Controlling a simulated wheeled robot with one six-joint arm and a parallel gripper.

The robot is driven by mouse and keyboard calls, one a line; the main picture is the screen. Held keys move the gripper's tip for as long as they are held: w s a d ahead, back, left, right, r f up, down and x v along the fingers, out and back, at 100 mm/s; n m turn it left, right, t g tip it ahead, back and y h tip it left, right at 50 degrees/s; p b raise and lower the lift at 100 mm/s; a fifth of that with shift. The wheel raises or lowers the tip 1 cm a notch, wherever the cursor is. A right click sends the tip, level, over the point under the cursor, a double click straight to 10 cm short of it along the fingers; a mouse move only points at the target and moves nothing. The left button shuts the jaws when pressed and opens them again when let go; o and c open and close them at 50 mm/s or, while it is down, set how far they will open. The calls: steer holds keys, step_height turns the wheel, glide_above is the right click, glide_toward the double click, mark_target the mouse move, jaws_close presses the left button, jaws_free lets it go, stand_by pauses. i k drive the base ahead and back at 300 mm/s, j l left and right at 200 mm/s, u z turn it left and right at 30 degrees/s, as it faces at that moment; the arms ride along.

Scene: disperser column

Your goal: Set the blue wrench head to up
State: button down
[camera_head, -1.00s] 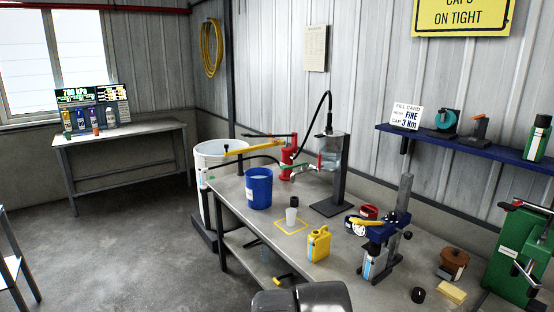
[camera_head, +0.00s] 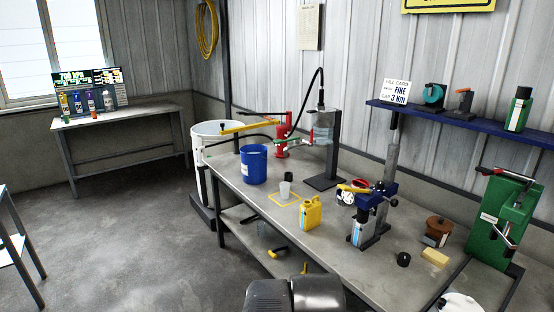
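A blue head (camera_head: 377,196) sits on a grey upright column (camera_head: 391,160) on the bench, right of the middle. This looks like the blue wrench head. A yellow handle (camera_head: 353,188) points left from it, roughly level. A white and blue bottle (camera_head: 359,230) stands beneath the head on a dark base. The exact setting of the head is too small to read. My gripper is not in view; only dark rounded parts of my own body show at the bottom edge.
The grey bench (camera_head: 325,240) carries a blue bucket (camera_head: 253,165), a yellow jug (camera_head: 310,213), a black cap (camera_head: 403,259), a yellow sponge (camera_head: 435,257) and a green press (camera_head: 500,225). A blue shelf (camera_head: 460,123) hangs above at right. Floor at left is clear.

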mark_target(365, 202)
steer(key=i+l+z, duration=0.1)
steer(key=i+z, duration=0.25)
steer(key=i+j+z, duration=0.1)
steer(key=i+z, duration=0.25)
steer(key=i, duration=0.2)
